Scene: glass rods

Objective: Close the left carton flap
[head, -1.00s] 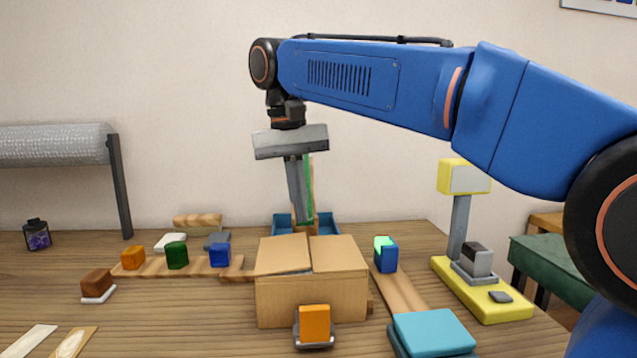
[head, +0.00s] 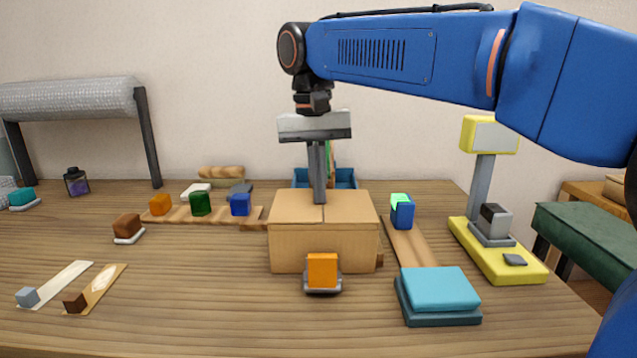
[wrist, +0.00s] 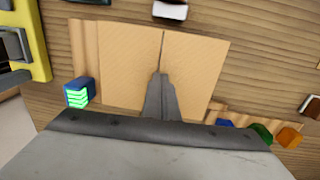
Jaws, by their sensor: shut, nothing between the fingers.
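The cardboard carton (head: 325,247) stands in the middle of the table. Its left flap (head: 297,205) and right flap (head: 350,205) both look to lie flat across the top, meeting at a narrow centre seam. My gripper (head: 319,200) points straight down, its fingers together and empty, with the tips at the rear of the top near the seam. In the wrist view the closed fingers (wrist: 160,80) overlap the seam between the two flaps. I cannot tell whether the tips touch the cardboard.
An orange block (head: 322,270) on a grey holder stands in front of the carton. A blue block with a green top (head: 402,212) is to the right, near a yellow scale-like stand (head: 497,255). Coloured blocks sit on a wooden strip (head: 180,215) to the left.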

